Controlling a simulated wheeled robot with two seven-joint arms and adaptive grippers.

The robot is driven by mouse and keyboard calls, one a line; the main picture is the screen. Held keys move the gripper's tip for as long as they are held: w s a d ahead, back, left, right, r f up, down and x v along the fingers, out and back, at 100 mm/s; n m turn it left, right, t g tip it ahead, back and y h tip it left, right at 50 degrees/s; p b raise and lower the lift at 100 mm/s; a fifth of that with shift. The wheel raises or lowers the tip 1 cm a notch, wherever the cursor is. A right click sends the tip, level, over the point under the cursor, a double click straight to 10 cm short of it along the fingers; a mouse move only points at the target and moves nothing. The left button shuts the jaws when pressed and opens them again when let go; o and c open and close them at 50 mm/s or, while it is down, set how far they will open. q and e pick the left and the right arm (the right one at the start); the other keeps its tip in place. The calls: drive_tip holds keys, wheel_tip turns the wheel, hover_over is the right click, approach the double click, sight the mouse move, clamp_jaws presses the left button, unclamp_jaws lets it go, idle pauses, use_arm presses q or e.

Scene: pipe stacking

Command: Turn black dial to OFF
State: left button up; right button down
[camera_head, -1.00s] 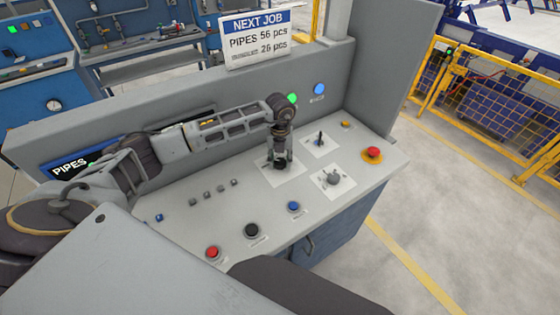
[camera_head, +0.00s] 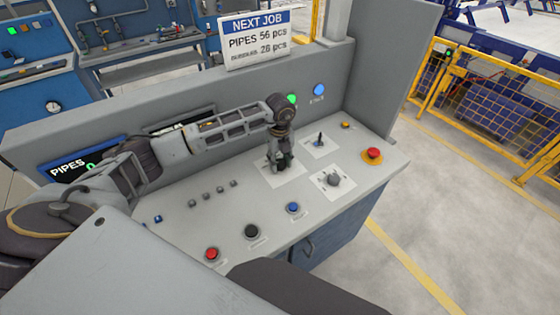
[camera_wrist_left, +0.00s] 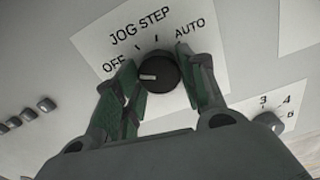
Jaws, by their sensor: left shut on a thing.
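The black dial (camera_wrist_left: 158,72) is a round knob with a white pointer line. It sits on a white plate (camera_wrist_left: 90,42) lettered OFF, JOG, STEP and AUTO. The pointer faces left in the left wrist view, toward the OFF side. My left gripper (camera_wrist_left: 160,85) has one green-grey finger on each side of the dial and is shut on it. In the head view my left gripper (camera_head: 279,164) points down over the dial's plate (camera_head: 291,173) and hides the dial. My right gripper is not identifiable in view.
To the right are a small lever switch (camera_head: 319,140), a grey rotary knob (camera_head: 334,180) and a red emergency button (camera_head: 373,153). Red (camera_head: 212,254), black (camera_head: 251,231) and blue (camera_head: 293,208) buttons line the front. A grey back wall (camera_head: 240,82) stands behind.

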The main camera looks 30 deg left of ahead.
sight(280, 162)
use_arm(q)
drive_tip(key=o, duration=1)
wheel_tip(280, 162, up, 12)
idle(0.6)
idle(0.5)
